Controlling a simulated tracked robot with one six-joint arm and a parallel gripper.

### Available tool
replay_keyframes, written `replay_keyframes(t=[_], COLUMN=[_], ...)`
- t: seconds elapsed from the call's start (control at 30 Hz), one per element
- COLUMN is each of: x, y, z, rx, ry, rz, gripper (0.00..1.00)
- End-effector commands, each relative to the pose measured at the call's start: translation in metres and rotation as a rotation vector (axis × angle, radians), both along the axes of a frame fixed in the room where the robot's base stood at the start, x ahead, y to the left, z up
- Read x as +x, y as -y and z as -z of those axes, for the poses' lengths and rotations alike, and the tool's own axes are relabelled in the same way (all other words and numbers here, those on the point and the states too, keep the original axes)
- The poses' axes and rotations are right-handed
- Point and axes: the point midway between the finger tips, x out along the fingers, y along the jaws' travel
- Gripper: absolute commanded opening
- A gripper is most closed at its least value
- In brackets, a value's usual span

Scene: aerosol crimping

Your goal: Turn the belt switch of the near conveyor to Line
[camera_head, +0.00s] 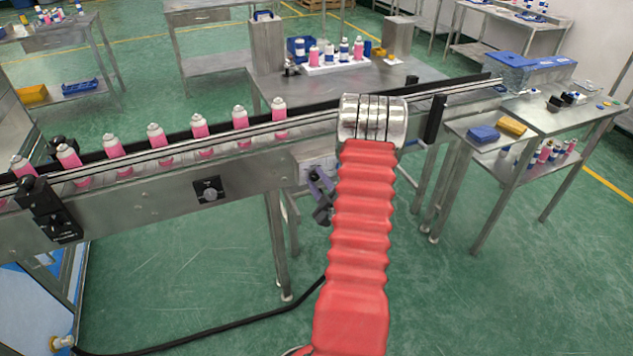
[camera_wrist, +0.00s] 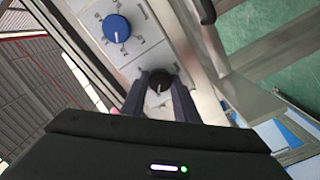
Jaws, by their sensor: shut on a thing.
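A black rotary knob (camera_wrist: 160,82) with a pale pointer mark sits on a light grey panel in the wrist view. My gripper (camera_wrist: 161,92) is shut on this knob, one dark finger on each side. A blue knob (camera_wrist: 117,28) with a white pointer and marks around it is on the same panel, up and left. The labels are too small to read. In the head view my gripper (camera_head: 321,196) is at the light control box (camera_head: 312,168) on the near conveyor (camera_head: 130,208); my red-sleeved arm partly covers that area.
Pink bottles (camera_head: 201,126) stand in a row on the conveyor. A dark plate with a grey dial (camera_head: 209,190) is on the conveyor's side, left of my gripper. A steel side table (camera_head: 560,118) stands at the right. Green floor in front is open, with a black cable (camera_head: 215,327).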

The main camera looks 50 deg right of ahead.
Motion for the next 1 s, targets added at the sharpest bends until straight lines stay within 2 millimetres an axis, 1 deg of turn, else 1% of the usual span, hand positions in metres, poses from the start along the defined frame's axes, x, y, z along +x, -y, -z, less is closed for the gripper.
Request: replay_keyframes(t=[0.03, 0.37, 1.0], x=[0.0016, 0.0018, 0.0016], y=[-0.0020, -0.0017, -0.0027], z=[0.0034, 0.0044, 0.0060], rx=[0.014, 0.148, 0.612], ry=[-0.001, 0.075, 0.344], rz=[-0.006, -0.005, -0.003], gripper=[0.05, 0.05, 0.05])
